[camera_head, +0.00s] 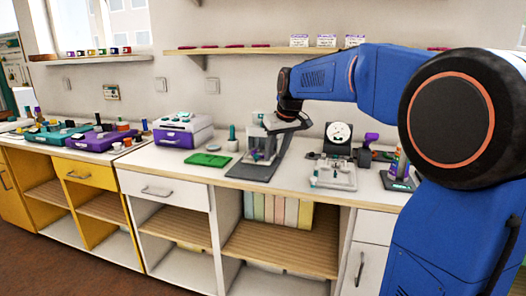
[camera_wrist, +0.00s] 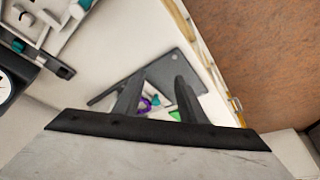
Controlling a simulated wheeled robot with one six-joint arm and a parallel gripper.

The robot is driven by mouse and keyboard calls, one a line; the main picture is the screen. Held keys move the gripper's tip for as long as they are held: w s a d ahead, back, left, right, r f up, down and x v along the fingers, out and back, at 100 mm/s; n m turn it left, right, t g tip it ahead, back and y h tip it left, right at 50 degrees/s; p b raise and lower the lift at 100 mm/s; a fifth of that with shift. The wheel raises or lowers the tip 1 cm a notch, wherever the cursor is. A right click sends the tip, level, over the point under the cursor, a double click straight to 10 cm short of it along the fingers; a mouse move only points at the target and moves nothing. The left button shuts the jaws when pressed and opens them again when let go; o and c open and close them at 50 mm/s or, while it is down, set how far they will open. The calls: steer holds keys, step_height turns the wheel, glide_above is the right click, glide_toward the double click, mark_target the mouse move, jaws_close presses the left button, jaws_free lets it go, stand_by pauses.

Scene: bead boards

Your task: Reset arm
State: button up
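My gripper (camera_wrist: 157,88) shows in the wrist view with its two dark fingers apart. A dark grey plate (camera_wrist: 170,70) lies on the white worktop beyond them. Small purple and green parts show between and beside the fingers; I cannot tell their distance, and no held thing is clear. In the head view my arm reaches in from the right and its end hangs over the counter, above the dark plate (camera_head: 262,172). The fingers are hard to make out there among the grey parts around the plate.
A green board (camera_head: 208,160) lies to the left, with a purple and white box (camera_head: 183,131) behind it. A dial device (camera_head: 338,134) and a light fixture (camera_head: 333,174) stand to the right. A bead stand (camera_head: 399,172) is near my arm.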

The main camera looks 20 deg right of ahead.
steer(key=s+a+f, duration=0.1)
steer(key=s+f, duration=0.1)
steer(key=s, duration=0.8)
steer(key=s+a+f, duration=0.2)
steer(key=s, duration=0.9)
steer(key=s+f+m, duration=0.1)
steer(key=s+f, duration=0.5)
steer(key=s, duration=0.2)
steer(key=s+f, duration=0.5)
steer(key=s, duration=0.4)
steer(key=shift+f+m+h, duration=0.35)
steer(key=shift+m+h, duration=0.05)
steer(key=shift+s, duration=0.1)
